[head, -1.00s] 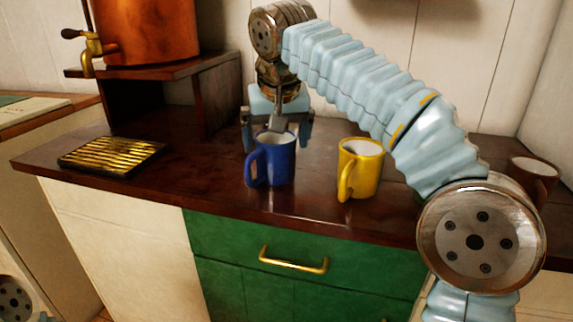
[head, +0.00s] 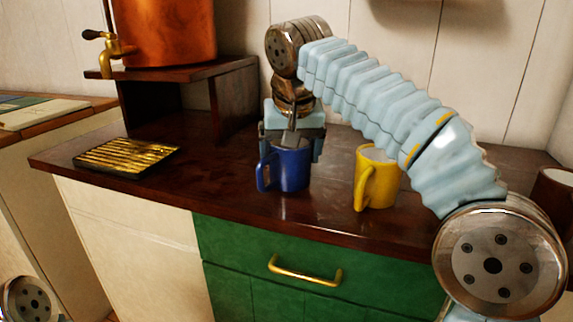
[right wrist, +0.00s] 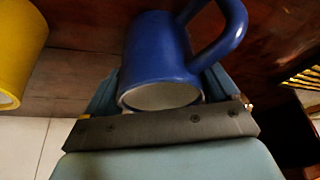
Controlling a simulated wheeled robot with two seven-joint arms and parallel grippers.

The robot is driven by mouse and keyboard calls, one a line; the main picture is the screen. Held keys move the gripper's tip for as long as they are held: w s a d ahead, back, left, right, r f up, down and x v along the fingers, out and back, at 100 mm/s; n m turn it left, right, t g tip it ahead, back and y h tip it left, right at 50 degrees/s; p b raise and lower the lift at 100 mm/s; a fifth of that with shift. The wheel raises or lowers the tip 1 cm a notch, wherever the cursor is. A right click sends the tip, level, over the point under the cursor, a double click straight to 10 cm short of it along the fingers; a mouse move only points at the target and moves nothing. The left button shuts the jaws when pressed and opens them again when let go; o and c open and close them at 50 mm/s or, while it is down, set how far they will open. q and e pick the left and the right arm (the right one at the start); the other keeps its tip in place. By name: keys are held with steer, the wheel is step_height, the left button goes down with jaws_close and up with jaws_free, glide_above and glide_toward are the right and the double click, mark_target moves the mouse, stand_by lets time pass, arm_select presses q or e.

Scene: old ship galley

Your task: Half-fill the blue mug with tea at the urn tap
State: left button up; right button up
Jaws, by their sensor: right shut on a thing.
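The blue mug (head: 290,170) is upright at the counter's front, its handle toward the left. My right gripper (head: 291,146) reaches down from above and is shut on the mug, a finger at either side. In the right wrist view the mug (right wrist: 160,50) sits between the fingers, its pale inside partly showing. The mug appears to rest on the counter. The copper urn (head: 170,30) stands on a raised wooden shelf at the back left, with its brass tap (head: 115,48) on its left side. The tap's dark lever is at the left. My left gripper is out of view.
A yellow mug (head: 378,180) stands just right of the blue mug. A brass slatted drip tray (head: 125,157) lies on the counter (head: 215,180) below and in front of the tap. Counter between tray and blue mug is clear. A brown mug (head: 552,190) is partly hidden at the right.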

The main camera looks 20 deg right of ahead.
steer(key=s+a+r+p, duration=0.1)
steer(key=s+r+p, duration=0.1)
steer(key=s+r, duration=1.1)
steer(key=shift+s+a, duration=0.3)
steer(key=shift+s, duration=0.15)
